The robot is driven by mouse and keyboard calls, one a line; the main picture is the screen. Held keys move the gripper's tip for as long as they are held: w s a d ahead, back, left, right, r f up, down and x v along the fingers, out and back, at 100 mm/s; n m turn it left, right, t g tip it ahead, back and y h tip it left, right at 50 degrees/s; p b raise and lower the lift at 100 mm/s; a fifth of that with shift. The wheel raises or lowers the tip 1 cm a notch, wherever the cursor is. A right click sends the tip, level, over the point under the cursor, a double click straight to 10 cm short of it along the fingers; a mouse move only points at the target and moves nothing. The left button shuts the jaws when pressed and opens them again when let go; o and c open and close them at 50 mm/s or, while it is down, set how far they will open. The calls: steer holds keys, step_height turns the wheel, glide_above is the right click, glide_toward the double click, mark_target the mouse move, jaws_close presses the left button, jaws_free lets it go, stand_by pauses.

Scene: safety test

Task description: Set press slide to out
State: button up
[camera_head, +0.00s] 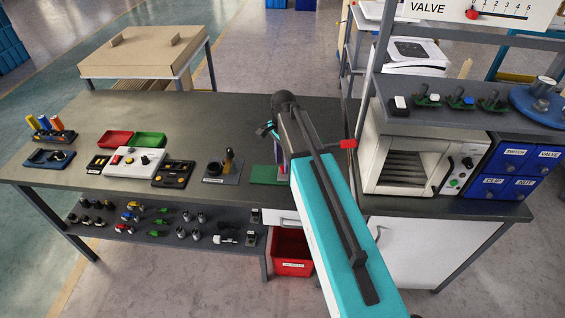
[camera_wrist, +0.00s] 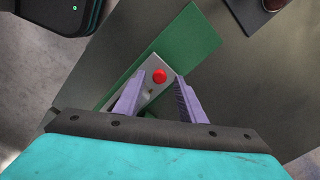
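A grey metal bar (camera_wrist: 172,55) with a round red knob (camera_wrist: 159,76) lies on a green plate (camera_wrist: 200,40) in the wrist view. I take this bar for the press slide, but no label on it is readable. My gripper (camera_wrist: 155,90) is open, with its two purple fingers apart on either side of the bar, near the red knob. Whether they touch it, I cannot tell. In the head view, the green plate (camera_head: 265,180) shows beside my arm, and my gripper and arm hide most of that fixture.
A grey plate with a dark upright handle (camera_head: 228,160) stands left of the green plate. A red-ended bar (camera_head: 348,144) sticks out right of my arm. A white oven-like box (camera_head: 405,160) and blue drawers (camera_head: 510,165) stand at the right. The bench's back middle is clear.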

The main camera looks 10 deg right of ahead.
steer(key=shift+f, duration=0.6)
jaws_close()
